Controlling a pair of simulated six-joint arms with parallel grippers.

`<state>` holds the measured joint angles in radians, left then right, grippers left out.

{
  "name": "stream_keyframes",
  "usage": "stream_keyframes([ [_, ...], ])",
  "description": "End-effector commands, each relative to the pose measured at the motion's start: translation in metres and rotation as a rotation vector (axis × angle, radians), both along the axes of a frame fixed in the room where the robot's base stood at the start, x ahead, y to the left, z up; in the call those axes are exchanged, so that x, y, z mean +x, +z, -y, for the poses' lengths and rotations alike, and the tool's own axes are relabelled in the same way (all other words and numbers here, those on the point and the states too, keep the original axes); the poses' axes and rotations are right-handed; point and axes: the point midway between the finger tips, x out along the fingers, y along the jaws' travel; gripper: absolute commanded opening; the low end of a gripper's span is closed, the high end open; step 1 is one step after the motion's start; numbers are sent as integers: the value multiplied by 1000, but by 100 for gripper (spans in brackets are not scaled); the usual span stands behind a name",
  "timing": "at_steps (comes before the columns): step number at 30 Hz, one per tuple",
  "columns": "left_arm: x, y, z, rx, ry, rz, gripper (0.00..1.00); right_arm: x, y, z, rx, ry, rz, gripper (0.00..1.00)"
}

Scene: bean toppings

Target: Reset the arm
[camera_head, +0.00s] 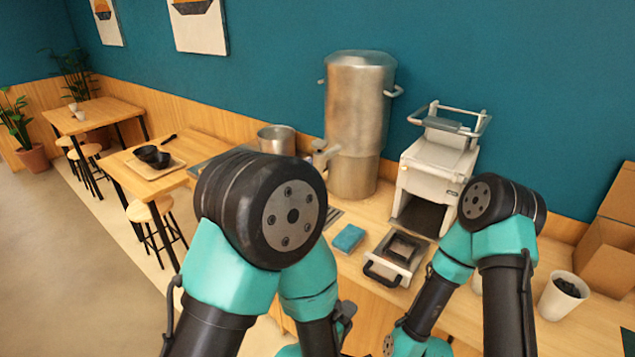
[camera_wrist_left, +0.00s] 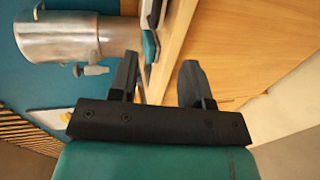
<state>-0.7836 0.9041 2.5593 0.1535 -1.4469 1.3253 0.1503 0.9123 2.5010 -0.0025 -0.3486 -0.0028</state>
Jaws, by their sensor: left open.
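My left arm is folded in the lower middle of the head view, its large black joint high in front of the counter. My left gripper (camera_wrist_left: 158,78) shows clearly in the left wrist view. Its two black fingers stand apart with nothing between them. In the head view only a small dark part of the left gripper (camera_head: 345,311) shows, low beside the teal arm link. My right arm is folded at the lower right of the head view. Its gripper does not show.
A tall steel urn (camera_head: 355,115), a steel pot (camera_head: 276,139), a white machine (camera_head: 437,168), a blue sponge (camera_head: 348,237) and a black-handled tray (camera_head: 395,262) are on the wooden counter. A white cup (camera_head: 560,303) with dark contents stands right. Cardboard boxes (camera_head: 607,250) are at the edge.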

Motion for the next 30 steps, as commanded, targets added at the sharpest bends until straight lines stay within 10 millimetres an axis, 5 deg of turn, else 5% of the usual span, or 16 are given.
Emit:
stream_keyframes([
  [5,14,-23,-25,114,17,-27,44,0,0,0,0,0,0,43],
  [16,34,-113,-131,534,-52,-176,44,0,0,0,0,0,0,43],
  [23,20,-163,-199,732,-184,-292,44,0,0,0,0,0,0,43],
  [30,-14,-206,-266,857,-383,-409,44,0,0,0,0,0,0,43],
])
